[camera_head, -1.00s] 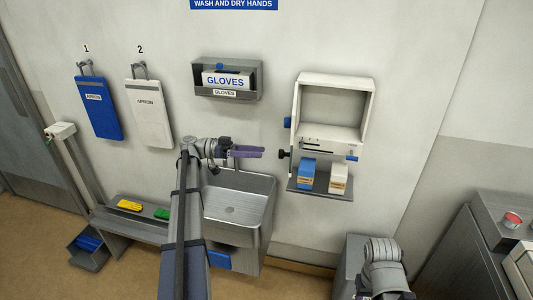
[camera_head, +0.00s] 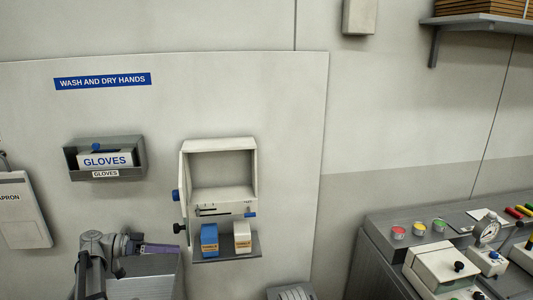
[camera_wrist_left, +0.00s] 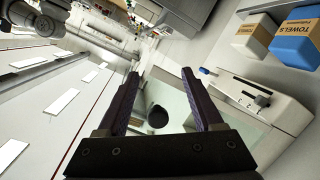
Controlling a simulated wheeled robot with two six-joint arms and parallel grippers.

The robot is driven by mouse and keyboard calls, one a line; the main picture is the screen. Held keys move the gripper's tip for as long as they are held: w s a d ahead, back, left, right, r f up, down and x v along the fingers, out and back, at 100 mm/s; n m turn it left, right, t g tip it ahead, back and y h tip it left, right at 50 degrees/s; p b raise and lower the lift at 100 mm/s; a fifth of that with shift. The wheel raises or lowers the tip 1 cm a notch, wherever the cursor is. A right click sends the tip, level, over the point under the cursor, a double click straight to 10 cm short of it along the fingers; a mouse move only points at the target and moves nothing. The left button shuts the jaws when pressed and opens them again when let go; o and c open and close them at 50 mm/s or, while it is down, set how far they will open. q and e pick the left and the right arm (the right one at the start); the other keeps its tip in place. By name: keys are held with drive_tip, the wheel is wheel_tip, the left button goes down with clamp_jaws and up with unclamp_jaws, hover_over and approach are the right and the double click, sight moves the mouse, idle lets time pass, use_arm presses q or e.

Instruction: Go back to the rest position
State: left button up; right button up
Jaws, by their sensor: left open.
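My left gripper (camera_head: 160,249) shows low at the left in the head view, in front of the sink area and left of the white dryer hood (camera_head: 250,172). My right gripper does not show in the head view.
A blue towel box (camera_head: 209,239) and a white towel box (camera_head: 242,237) stand on the shelf under the hood. A glove box (camera_head: 105,159) sits in a wall holder. A counter with a panel (camera_head: 398,232) and devices stands at the right. The wall between is clear.

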use_arm(q)
drive_tip(key=s+d+f+n+g+y+b, duration=0.1)
drive_tip(key=s+d+f+n+g+y, duration=0.1)
drive_tip(key=s+d+f+y, duration=0.6)
drive_tip(key=s+d+f+n+g+y+b, duration=0.2)
drive_tip(key=s+d+f+y, duration=0.5)
drive_tip(key=s+d+f, duration=0.5)
drive_tip(key=s+d, duration=0.1)
drive_tip(key=d, duration=0.5)
drive_tip(key=shift+s+d+y+b, duration=0.15)
drive_tip(key=shift+y+b, duration=0.15)
drive_tip(key=shift+y, duration=0.1)
drive_tip(key=shift+f, duration=0.1)
